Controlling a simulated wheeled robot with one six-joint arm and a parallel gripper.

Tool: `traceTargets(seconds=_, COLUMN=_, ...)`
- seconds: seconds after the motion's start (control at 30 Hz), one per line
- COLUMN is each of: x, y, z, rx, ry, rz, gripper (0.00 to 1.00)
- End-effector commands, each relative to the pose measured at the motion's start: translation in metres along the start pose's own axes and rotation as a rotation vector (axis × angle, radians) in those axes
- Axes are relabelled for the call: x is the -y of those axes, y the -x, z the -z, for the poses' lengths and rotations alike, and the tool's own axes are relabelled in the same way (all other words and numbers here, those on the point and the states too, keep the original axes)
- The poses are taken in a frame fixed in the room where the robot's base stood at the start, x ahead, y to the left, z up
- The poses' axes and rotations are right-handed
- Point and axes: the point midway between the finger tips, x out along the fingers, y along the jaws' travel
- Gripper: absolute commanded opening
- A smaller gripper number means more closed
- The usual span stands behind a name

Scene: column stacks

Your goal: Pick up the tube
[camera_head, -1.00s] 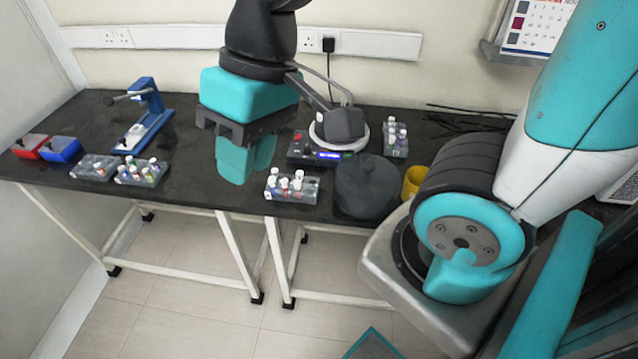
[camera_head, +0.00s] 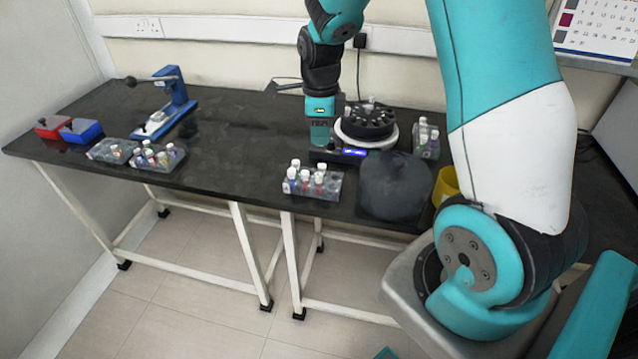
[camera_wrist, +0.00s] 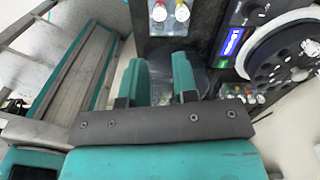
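Several capped tubes (camera_head: 305,179) stand upright in a clear rack (camera_head: 328,192) near the front edge of the bench, in the middle of the head view. I cannot tell which of them is the tube meant. My gripper (camera_wrist: 162,66) shows two teal fingers with a clear gap between them in the wrist view. Two white-capped tubes (camera_wrist: 182,13), one with red and one with yellow, lie beyond the fingertips at the top of that view. I see no tube held. In the head view my teal gripper (camera_head: 320,134) hangs behind the rack, beside the centrifuge.
A round dark centrifuge (camera_head: 366,122) with a lit blue display stands right of my gripper. A tube rack (camera_head: 424,138), a dark bag (camera_head: 395,187) and a yellow container (camera_head: 446,184) are farther right. Two more racks and a blue press (camera_head: 170,103) stand at left. The bench between is clear.

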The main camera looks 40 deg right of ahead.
Motion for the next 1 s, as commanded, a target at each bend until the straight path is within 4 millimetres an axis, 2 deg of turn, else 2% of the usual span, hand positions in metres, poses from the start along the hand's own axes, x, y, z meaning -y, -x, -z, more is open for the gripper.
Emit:
traceTargets(seconds=0.1, x=-0.001, y=-0.029, z=0.000, rx=-0.003, ry=0.002, rz=-0.006, gripper=0.27)
traceTargets(seconds=0.3, x=-0.001, y=-0.065, z=0.000, rx=-0.001, ry=0.004, rz=-0.004, gripper=0.27)
traceTargets(seconds=0.57, x=-0.001, y=-0.085, z=-0.001, rx=0.000, ry=0.005, rz=-0.002, gripper=0.27)
traceTargets(seconds=0.8, x=0.000, y=-0.120, z=-0.003, rx=0.000, ry=0.005, rz=-0.003, gripper=0.27)
traceTargets(seconds=1.0, x=0.000, y=-0.130, z=-0.003, rx=0.001, ry=0.005, rz=-0.001, gripper=0.27)
